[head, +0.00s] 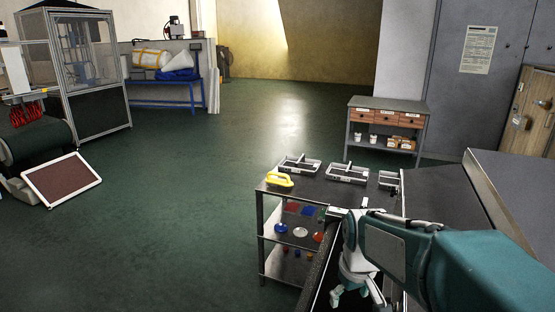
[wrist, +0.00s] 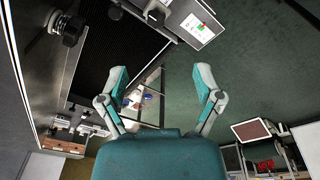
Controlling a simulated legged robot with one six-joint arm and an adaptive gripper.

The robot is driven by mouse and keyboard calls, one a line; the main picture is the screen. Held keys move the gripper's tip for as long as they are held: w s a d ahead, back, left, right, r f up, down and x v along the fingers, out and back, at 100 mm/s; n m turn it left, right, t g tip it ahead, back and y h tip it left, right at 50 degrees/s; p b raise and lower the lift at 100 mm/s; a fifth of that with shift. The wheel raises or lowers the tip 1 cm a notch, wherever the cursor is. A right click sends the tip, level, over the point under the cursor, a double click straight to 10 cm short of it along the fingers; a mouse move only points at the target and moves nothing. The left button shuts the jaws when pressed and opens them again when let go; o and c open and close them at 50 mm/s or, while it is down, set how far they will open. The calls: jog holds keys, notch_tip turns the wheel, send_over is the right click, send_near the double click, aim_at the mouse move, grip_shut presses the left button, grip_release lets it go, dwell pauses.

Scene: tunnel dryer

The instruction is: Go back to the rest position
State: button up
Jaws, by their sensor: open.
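My gripper (head: 357,297) hangs at the lower right of the head view, at the end of my teal arm, with its fingers pointing down. It is close to the near end of a grey machine with a dark belt. In the wrist view my gripper (wrist: 163,75) has its two fingers spread wide, with nothing between them. A dark belt (wrist: 118,40) and green floor show beyond the fingers.
A metal shelf cart (head: 262,222) stands just left of my arm, with grey trays (head: 347,173) and a yellow tool (head: 280,180) on top. A drawer bench (head: 385,124) stands behind. A framed screen (head: 62,180) leans at left. The middle floor is clear.

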jog(key=s+r+m+t, duration=0.1)
jog(key=s+r+t, duration=0.1)
jog(key=s, duration=0.6)
jog(key=s+r+m+t, duration=0.2)
jog(key=s+r, duration=0.2)
jog(key=s, duration=0.4)
jog(key=shift+s+r, duration=0.3)
